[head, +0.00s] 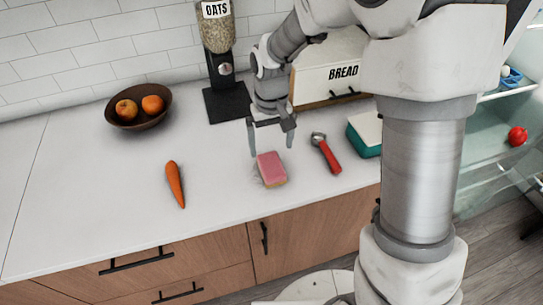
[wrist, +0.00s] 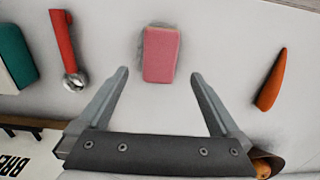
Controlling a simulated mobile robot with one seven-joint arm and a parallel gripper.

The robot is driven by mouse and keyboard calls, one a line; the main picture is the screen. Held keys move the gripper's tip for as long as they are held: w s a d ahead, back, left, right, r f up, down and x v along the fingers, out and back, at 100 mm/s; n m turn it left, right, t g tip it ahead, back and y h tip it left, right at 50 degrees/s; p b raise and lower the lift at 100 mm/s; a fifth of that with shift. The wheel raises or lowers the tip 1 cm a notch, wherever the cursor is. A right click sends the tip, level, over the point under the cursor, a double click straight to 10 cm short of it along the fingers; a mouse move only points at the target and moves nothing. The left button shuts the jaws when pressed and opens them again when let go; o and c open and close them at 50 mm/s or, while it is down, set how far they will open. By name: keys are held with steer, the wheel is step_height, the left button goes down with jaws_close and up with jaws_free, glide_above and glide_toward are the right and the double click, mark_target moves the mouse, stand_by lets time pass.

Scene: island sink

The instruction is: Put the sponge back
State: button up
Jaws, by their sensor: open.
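A pink sponge (head: 271,168) with a yellowish underside lies on the white counter near its front edge. In the wrist view the sponge (wrist: 160,54) lies beyond my fingertips, centred between them. My gripper (head: 271,152) is open and empty, above the counter just behind the sponge. Its two fingers also show in the wrist view (wrist: 159,74). A teal holder or box (head: 364,136) with a white top stands to the right on the counter; I cannot tell whether it is the sponge's place.
A red-handled scoop or peeler (head: 326,153) lies right of the sponge. A carrot (head: 175,184) lies to the left. A fruit bowl (head: 139,107), an oats dispenser (head: 219,60) and a bread box (head: 332,68) stand at the back. An open fridge (head: 500,150) is at the right.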

steer(key=s+d+r+m+t, duration=0.15)
steer(key=s+d+r, duration=0.25)
steer(key=r, duration=0.4)
steer(key=s+d+r+t, duration=0.2)
steer(key=s+d+r, duration=0.25)
steer(key=r, duration=0.35)
steer(key=s+d+r+m+t, duration=0.1)
steer(key=s+d, duration=0.1)
steer(key=s, duration=0.3)
steer(key=s+d+r+t, duration=0.1)
steer(key=s+d, duration=0.1)
steer(key=s, duration=0.3)
steer(key=shift+r+m, duration=0.25)
steer(key=shift+m, duration=0.1)
steer(key=shift+s, duration=0.1)
